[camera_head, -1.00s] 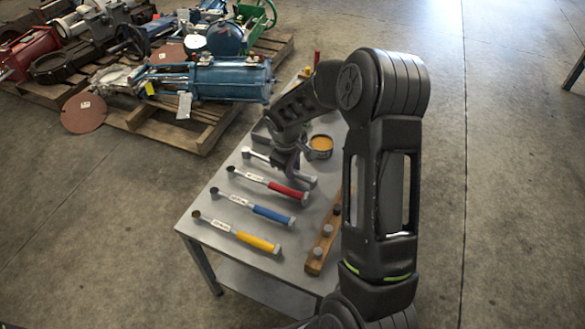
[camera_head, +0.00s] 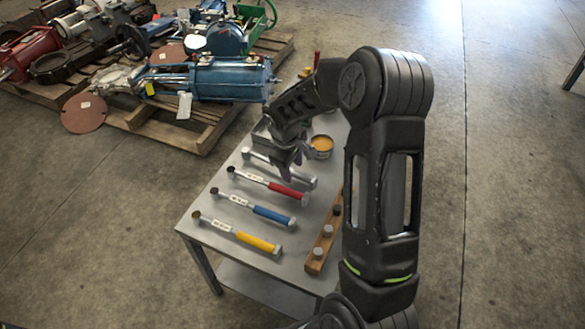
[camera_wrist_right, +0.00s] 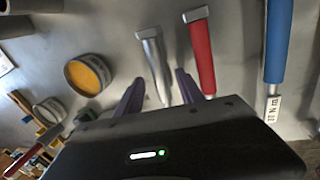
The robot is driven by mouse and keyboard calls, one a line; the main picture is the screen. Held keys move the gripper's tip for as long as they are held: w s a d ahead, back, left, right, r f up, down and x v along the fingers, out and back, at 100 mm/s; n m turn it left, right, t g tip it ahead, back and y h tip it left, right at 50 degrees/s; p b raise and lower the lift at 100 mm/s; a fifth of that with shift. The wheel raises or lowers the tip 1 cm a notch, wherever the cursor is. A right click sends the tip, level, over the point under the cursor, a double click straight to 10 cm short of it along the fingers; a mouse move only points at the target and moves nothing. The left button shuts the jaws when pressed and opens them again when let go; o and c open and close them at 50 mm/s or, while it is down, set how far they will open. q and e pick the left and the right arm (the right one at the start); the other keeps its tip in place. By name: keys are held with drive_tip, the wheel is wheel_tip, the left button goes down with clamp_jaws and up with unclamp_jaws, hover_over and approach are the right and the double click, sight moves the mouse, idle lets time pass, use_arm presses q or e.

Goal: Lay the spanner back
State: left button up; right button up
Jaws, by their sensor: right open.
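The grey-handled spanner (camera_head: 297,176) lies on the metal table as the farthest of a row of spanners. In the wrist view its grey handle (camera_wrist_right: 155,62) shows between and beyond my purple fingertips. My right gripper (camera_head: 289,164) is open and empty, just above this spanner, and its fingers hide part of it in the head view. A red spanner (camera_head: 283,189), a blue spanner (camera_head: 270,214) and a yellow spanner (camera_head: 256,242) lie nearer, roughly parallel to it and apart. My left gripper is not in view.
An open tin with orange contents (camera_head: 321,144) stands close to the right of my gripper. A wooden strip with round pegs (camera_head: 315,262) lies along the table's right side. A loaded pallet (camera_head: 180,128) stands beyond the table.

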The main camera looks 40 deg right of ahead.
drive_tip(key=p+v, duration=0.1)
drive_tip(key=v, duration=0.5)
drive_tip(key=shift+r, duration=0.3)
drive_tip(key=shift+a, duration=0.1)
